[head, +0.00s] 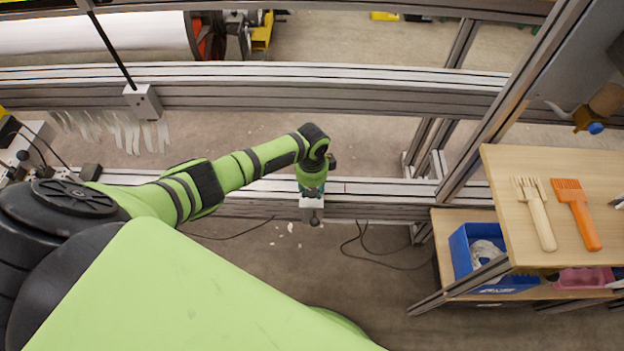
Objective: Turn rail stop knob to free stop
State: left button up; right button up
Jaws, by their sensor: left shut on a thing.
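The rail stop (311,204) is a small light-grey block on the near aluminium rail (385,190), with a dark fitting on its near side. My left gripper (312,189) points down at the rail stop, directly over it. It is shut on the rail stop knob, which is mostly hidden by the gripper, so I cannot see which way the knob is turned. My right gripper is out of view.
A wooden shelf (505,167) at right holds a pale fork-like comb (542,225) and an orange one (580,222). Below is a blue bin (462,251). A diagonal metal post (510,105) stands between rail and shelf. Black cables lie on the floor.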

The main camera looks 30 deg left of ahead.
aim_at(312, 192)
pick_arm(q)
jog(key=n, duration=0.1)
jog(key=n+p, duration=0.2)
jog(key=shift+s+a+r+n, duration=0.15)
jog(key=shift+a+n, duration=0.1)
jog(key=shift+n, duration=0.15)
jog(key=shift+d+n+p, duration=0.25)
jog(key=shift+n+p, duration=0.45)
jog(key=shift+n, duration=1)
jog(key=shift+f, duration=0.2)
jog(key=o, duration=1.1)
jog(key=shift+o, duration=0.2)
jog(key=shift+r, duration=0.1)
notch_tip(312, 192, up, 12)
